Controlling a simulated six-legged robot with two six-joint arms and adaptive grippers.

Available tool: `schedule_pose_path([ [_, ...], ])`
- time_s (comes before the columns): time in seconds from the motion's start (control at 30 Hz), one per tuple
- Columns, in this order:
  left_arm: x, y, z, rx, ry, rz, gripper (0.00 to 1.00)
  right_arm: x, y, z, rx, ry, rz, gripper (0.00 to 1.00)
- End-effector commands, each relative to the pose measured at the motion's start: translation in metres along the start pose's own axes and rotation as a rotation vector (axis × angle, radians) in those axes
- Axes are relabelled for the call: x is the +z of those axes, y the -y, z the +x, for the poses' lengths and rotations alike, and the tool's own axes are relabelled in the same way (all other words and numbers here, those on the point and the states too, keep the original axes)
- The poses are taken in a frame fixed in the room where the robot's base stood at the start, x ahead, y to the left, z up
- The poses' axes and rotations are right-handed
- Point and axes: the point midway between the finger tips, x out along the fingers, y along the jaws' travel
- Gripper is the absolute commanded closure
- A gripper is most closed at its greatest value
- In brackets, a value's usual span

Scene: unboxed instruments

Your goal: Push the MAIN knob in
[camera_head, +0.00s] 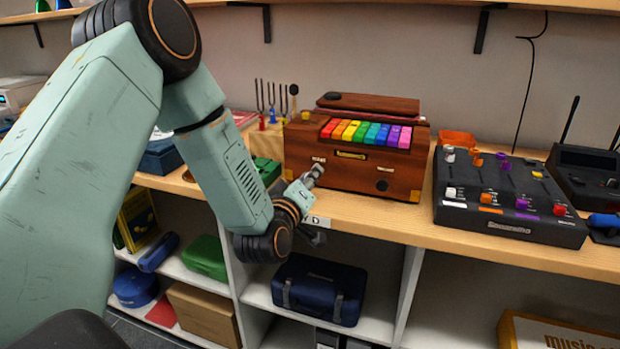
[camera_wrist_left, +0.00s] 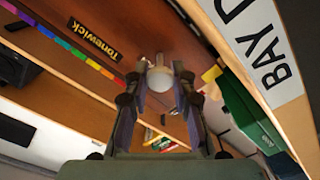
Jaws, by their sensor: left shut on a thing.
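A wooden instrument (camera_head: 340,182) with a row of rainbow keys (camera_head: 367,132) stands on the wooden shelf. My left gripper (camera_head: 315,174) is at the lower left of its front face. In the left wrist view, a pale round knob, the MAIN knob (camera_wrist_left: 160,78), sits between the fingertips of my left gripper (camera_wrist_left: 160,90), which is shut on it. In the head view the gripper hides this knob. A small plate (camera_head: 319,160) shows just above it, too small to read. A dark round part (camera_head: 382,185) is on the right of the same face. My right gripper is not in view.
A black mixer (camera_head: 510,200) with coloured knobs stands to the right. A green box (camera_head: 265,170) is left of the instrument. Below the shelf edge, a dark blue case (camera_head: 320,290) sits in a compartment. Some bare shelf lies in front of the instrument.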

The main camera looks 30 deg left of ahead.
Motion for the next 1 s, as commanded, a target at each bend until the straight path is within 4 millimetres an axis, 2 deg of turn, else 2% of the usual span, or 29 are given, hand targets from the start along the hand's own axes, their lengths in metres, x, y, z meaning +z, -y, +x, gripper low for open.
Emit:
schedule_pose_path([
  [0.1, 0.003, -0.001, -0.001, 0.004, 0.010, 0.002, 1.00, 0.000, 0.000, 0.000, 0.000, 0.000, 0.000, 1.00],
  [0.53, 0.004, -0.001, -0.001, 0.003, 0.013, 0.003, 1.00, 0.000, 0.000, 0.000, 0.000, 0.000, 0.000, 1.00],
  [0.8, 0.005, 0.000, 0.021, 0.003, 0.013, 0.005, 1.00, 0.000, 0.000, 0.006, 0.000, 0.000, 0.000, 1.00],
  [1.0, 0.004, 0.000, 0.023, 0.002, 0.014, 0.003, 1.00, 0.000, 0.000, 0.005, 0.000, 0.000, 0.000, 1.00],
])
